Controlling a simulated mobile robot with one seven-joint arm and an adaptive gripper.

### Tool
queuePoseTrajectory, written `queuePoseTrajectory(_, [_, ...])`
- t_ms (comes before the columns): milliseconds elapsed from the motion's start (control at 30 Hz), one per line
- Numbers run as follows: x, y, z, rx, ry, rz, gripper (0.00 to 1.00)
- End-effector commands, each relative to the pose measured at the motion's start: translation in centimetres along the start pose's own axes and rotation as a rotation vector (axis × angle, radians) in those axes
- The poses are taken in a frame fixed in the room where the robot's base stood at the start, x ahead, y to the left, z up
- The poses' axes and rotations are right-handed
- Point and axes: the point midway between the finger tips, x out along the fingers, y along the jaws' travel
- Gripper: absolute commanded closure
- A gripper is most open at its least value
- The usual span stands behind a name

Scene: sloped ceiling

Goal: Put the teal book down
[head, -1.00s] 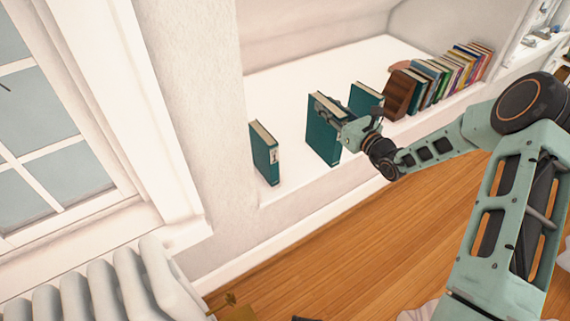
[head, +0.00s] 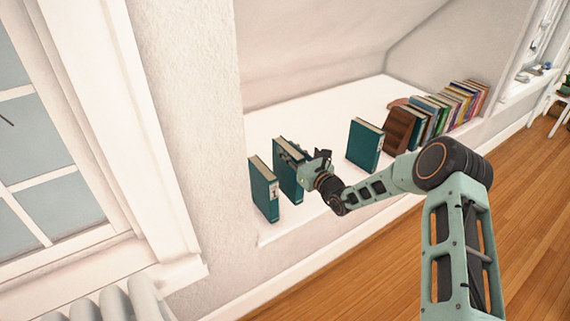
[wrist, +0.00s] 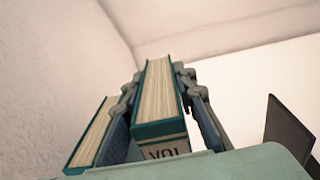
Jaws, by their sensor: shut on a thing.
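My gripper (head: 297,152) is shut on a teal book (head: 285,175), which it holds upright over the white ledge (head: 335,185). In the wrist view the held book (wrist: 158,95) shows cream pages and a "VOL" label, with a gripper finger on each side. A second teal book (head: 263,188) stands upright just left of the held one; it also shows left of the fingers in the wrist view (wrist: 92,135). A third teal book (head: 364,147) stands apart to the right. I cannot tell whether the held book's bottom touches the ledge.
A brown wooden bookend (head: 397,130) stands right of the third teal book, beside a row of several coloured books (head: 455,108). The ledge is bare between the held book and the third teal book. A wall (head: 195,130) bounds the ledge's left end.

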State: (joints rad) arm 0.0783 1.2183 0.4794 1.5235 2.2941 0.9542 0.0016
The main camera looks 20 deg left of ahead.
Motion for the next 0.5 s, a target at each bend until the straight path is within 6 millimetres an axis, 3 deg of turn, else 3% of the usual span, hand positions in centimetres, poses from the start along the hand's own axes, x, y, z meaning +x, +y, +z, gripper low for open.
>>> queuePoseTrajectory(267, [1.1,0.5,-1.2,-0.002,-0.007,-0.001,1.0])
queuePoseTrajectory(500, [1.3,0.5,-4.4,-0.002,-0.006,-0.002,1.0])
